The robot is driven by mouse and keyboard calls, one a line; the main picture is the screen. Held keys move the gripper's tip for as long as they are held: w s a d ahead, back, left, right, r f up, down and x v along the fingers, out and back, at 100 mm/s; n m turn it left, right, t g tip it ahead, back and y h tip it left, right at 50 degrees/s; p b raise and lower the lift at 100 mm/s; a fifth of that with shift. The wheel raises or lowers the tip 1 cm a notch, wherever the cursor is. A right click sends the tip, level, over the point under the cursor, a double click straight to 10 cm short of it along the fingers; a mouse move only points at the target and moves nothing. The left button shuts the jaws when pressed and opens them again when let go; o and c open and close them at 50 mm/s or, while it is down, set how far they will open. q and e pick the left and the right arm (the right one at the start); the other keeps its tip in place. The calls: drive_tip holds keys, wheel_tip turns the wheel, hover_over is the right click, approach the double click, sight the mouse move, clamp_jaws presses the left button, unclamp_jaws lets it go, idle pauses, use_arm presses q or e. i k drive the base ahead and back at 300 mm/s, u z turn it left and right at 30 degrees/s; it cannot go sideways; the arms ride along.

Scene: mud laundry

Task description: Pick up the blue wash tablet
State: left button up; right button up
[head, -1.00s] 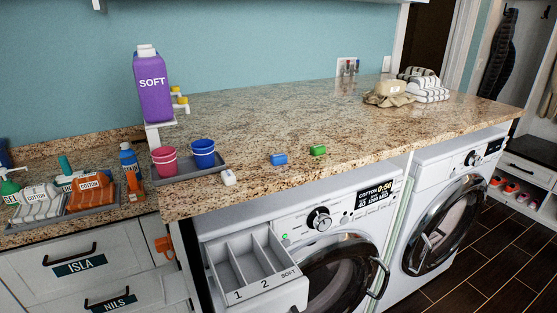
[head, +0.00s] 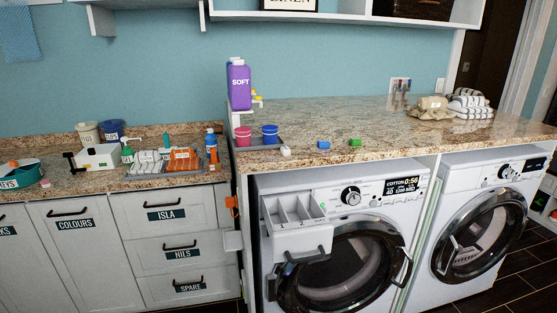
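The blue wash tablet (head: 323,145) lies on the granite counter near its front edge, above the left washing machine. A green tablet (head: 355,142) lies just to its right. A white tablet (head: 286,151) lies to its left, beside the grey tray. Neither of my grippers shows in the head view.
The grey tray (head: 262,145) holds a pink cup (head: 243,136) and a blue cup (head: 270,134). The detergent drawer (head: 293,213) of the left washer (head: 350,245) stands pulled out below. A purple SOFT bottle (head: 238,88) stands behind the tray. The counter behind the tablets is clear.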

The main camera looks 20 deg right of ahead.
sight(325, 144)
drive_tip(key=u, duration=1.3)
drive_tip(key=i, duration=0.2)
drive_tip(key=z, duration=1)
drive_tip(key=i, duration=1.05)
drive_tip(key=z, duration=0.95)
